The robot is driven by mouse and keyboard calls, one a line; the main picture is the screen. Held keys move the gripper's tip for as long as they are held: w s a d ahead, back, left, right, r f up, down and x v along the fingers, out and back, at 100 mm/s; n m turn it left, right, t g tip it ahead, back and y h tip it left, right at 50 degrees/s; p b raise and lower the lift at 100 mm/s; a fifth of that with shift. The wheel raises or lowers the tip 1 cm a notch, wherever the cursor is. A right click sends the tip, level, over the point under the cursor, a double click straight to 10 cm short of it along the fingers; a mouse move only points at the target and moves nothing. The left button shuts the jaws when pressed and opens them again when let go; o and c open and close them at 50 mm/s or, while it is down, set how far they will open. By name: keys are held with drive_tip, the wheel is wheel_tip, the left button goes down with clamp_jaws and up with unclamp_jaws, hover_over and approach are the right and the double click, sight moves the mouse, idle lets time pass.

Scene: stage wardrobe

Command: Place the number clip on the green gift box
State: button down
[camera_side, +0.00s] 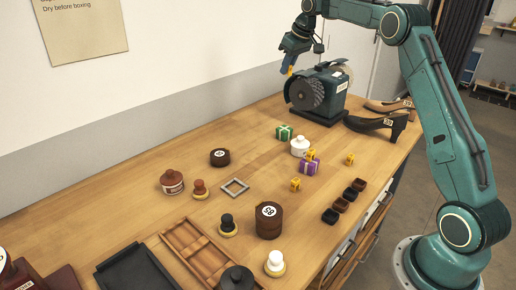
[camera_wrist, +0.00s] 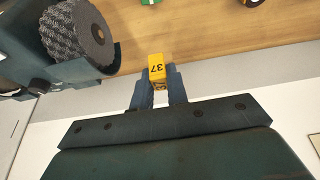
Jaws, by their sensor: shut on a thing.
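My gripper (camera_side: 289,66) is raised high near the wall, at the upper left of the buffing machine in the side view. In the wrist view my gripper (camera_wrist: 157,88) is shut on a yellow number clip (camera_wrist: 157,69) marked 37, held between the fingertips. The clip shows as a small yellow patch in the side view (camera_side: 290,71). The green gift box (camera_side: 284,132), with a pale ribbon, stands on the table below and apart from the gripper. Only its edge shows at the top of the wrist view (camera_wrist: 150,2).
The buffing machine (camera_side: 330,90) stands close by. Other yellow clips (camera_side: 295,184) lie around. Dark shoes (camera_side: 370,123) stand at right.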

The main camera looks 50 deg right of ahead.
drive_tip(key=shift+d, duration=0.1)
hover_over(281, 127)
drive_tip(key=s, duration=0.2)
drive_tip(key=f, duration=1.5)
drive_tip(key=shift+w+f, duration=0.2)
drive_tip(key=shift+f, duration=0.15)
drive_tip(key=shift+f, duration=2.15)
drive_tip(key=shift+f, duration=0.15)
drive_tip(key=c, duration=1.4)
unclamp_jaws()
drive_tip(key=v, duration=1.2)
